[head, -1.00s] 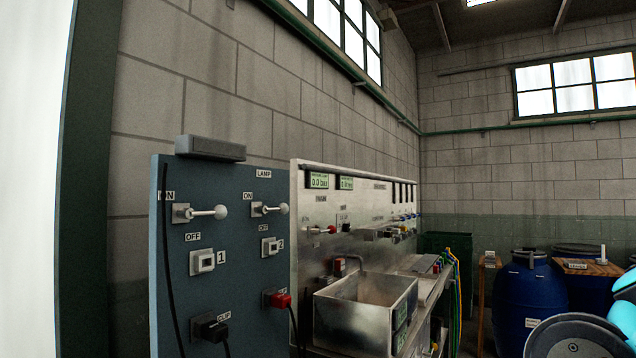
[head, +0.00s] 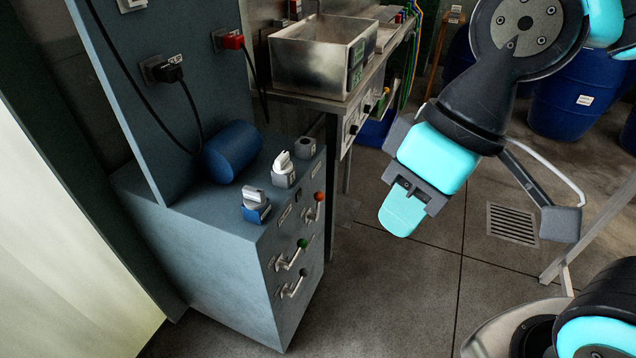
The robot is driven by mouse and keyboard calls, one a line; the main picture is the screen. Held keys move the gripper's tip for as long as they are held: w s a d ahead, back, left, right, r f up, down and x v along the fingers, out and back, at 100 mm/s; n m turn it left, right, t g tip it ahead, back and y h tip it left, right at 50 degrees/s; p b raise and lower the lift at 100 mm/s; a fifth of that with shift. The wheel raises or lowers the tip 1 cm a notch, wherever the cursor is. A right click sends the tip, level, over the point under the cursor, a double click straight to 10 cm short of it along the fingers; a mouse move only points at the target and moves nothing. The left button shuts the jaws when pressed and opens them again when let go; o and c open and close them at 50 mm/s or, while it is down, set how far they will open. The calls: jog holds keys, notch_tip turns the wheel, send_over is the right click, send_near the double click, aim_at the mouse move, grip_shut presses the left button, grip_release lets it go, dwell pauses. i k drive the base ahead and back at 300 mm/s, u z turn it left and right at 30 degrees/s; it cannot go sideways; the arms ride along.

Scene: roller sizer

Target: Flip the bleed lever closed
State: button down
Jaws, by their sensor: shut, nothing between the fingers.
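The blue-grey cabinet (head: 222,262) carries several small levers on its front face. One has a red-orange knob (head: 319,196), one a green knob (head: 302,243), and a lower one a dark knob (head: 302,272). Their labels are too small to read, so I cannot tell which, if any, is the bleed lever. My gripper (head: 400,212) is shut and empty. It hangs in free air to the right of the cabinet, pointing down, apart from every lever.
A steel sink (head: 310,62) stands behind on a bench with more levers below. Blue drums (head: 565,105) stand at the back right. The floor (head: 400,290) between is clear.

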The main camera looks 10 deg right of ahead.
aim_at(319, 196)
jog(key=z, duration=1.5)
jog(key=k, duration=0.65)
jog(key=u, duration=0.9)
jog(key=i, duration=1)
